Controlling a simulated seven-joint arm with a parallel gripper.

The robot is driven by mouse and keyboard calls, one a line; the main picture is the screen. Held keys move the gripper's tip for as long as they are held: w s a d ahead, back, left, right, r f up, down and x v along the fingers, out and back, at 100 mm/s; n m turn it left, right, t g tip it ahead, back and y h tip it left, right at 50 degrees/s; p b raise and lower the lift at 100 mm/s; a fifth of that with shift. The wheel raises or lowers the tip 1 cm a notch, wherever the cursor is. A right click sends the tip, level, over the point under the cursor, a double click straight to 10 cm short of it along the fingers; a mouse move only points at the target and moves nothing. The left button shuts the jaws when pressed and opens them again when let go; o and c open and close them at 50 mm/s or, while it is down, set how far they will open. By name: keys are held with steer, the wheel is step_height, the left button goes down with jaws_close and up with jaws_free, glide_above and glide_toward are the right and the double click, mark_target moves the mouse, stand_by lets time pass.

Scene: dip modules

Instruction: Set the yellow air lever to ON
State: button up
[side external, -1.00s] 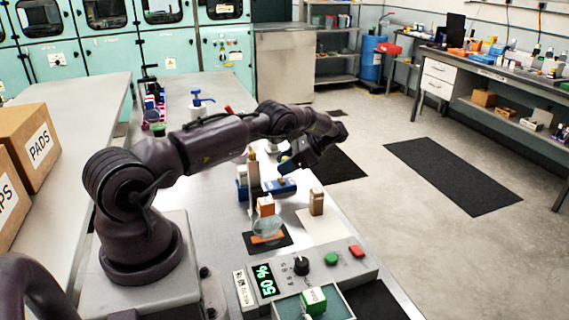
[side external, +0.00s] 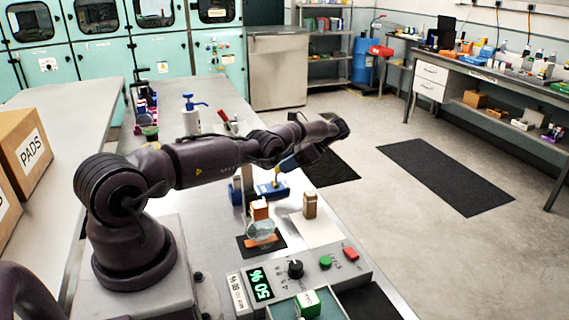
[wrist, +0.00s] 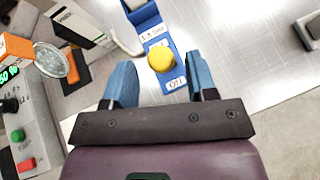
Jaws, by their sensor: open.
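The yellow air lever is a round yellow knob (wrist: 161,58) on a blue base (wrist: 172,98) in the wrist view. The base has white labels at both ends of the knob's travel; the near one is small and hard to read. The lever also shows small in the side view (side external: 275,181), on its blue base (side external: 270,191). My gripper (wrist: 159,66) is open, with its blue fingers on either side of the knob in the picture. Gaps show between knob and fingers. In the side view my gripper (side external: 288,163) is just above the lever.
A wooden block (side external: 310,205) is close by. A control panel (side external: 318,268) with a dial and green and red buttons lies nearer the camera. Bare metal table is right of the base.

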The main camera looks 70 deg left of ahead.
step_height(320, 180, up, 7)
stand_by(0.6)
